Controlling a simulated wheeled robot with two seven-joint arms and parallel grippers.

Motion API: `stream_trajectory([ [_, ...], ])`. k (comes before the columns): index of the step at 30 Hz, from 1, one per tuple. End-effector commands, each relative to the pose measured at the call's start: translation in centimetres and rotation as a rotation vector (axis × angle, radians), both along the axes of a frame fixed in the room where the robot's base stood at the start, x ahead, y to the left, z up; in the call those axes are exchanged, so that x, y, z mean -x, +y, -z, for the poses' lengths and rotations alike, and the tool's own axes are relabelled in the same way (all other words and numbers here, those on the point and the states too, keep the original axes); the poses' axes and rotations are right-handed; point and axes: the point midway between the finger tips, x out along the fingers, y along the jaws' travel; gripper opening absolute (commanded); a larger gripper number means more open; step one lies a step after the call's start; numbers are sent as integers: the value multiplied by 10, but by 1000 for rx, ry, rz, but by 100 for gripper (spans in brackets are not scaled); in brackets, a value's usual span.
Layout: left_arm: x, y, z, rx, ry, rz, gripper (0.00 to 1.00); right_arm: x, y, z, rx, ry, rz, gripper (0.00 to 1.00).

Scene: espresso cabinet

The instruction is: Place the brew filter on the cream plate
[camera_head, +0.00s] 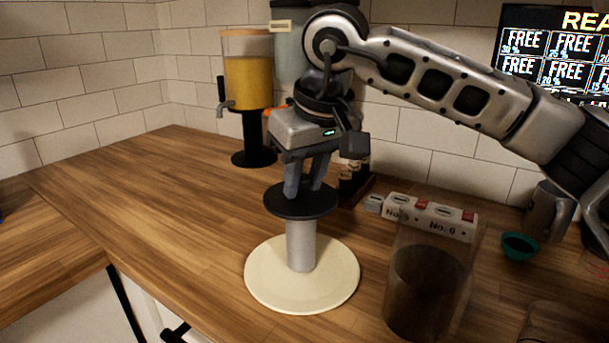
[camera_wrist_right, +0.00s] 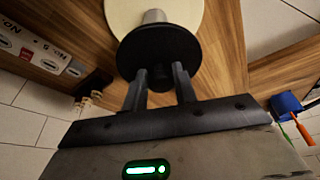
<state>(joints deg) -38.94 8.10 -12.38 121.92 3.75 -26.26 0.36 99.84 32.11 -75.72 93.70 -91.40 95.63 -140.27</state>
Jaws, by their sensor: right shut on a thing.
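The brew filter (camera_head: 301,245) is a grey cylinder under a wide black disc. It is upright over the middle of the round cream plate (camera_head: 268,287), and its lower end appears to meet the plate; I cannot tell whether a small gap is left. My right gripper (camera_head: 303,193) points down and is shut on the brew filter at its top, above the disc. In the right wrist view the black disc (camera_wrist_right: 158,55) hides most of the cylinder, and part of the cream plate (camera_wrist_right: 122,14) shows beyond it. My left gripper is not in view.
A clear brown-tinted container (camera_head: 428,290) stands right of the plate. Behind it is a white labelled box (camera_head: 430,216), with a teal cup (camera_head: 518,246) and a metal pitcher (camera_head: 546,212) farther right. A juice dispenser (camera_head: 248,85) stands at the back. The counter's left is clear.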

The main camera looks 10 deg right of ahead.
Motion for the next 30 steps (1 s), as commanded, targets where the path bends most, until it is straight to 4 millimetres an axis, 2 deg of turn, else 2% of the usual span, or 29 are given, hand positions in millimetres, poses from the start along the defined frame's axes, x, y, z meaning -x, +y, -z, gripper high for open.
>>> stream_trajectory([
  [7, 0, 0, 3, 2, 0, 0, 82, 0, 0, 3, 0, -1, 0, 0],
  [8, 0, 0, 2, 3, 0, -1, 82, 0, 0, 3, 0, 0, 0, 33],
  [9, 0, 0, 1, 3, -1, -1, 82, 0, 0, 2, 0, 0, 0, 44],
  [10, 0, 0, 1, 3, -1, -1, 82, 0, 0, 2, 0, 0, 0, 50],
  [17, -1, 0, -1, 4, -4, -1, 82, 0, 0, 2, 0, 0, 0, 50],
  [22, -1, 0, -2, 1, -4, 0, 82, 2, 0, -7, 0, -1, -1, 50],
  [26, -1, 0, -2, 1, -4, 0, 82, 7, -2, -29, -1, -4, -1, 50],
  [30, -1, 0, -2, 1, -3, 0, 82, 16, -6, -59, -1, -4, -1, 50],
])
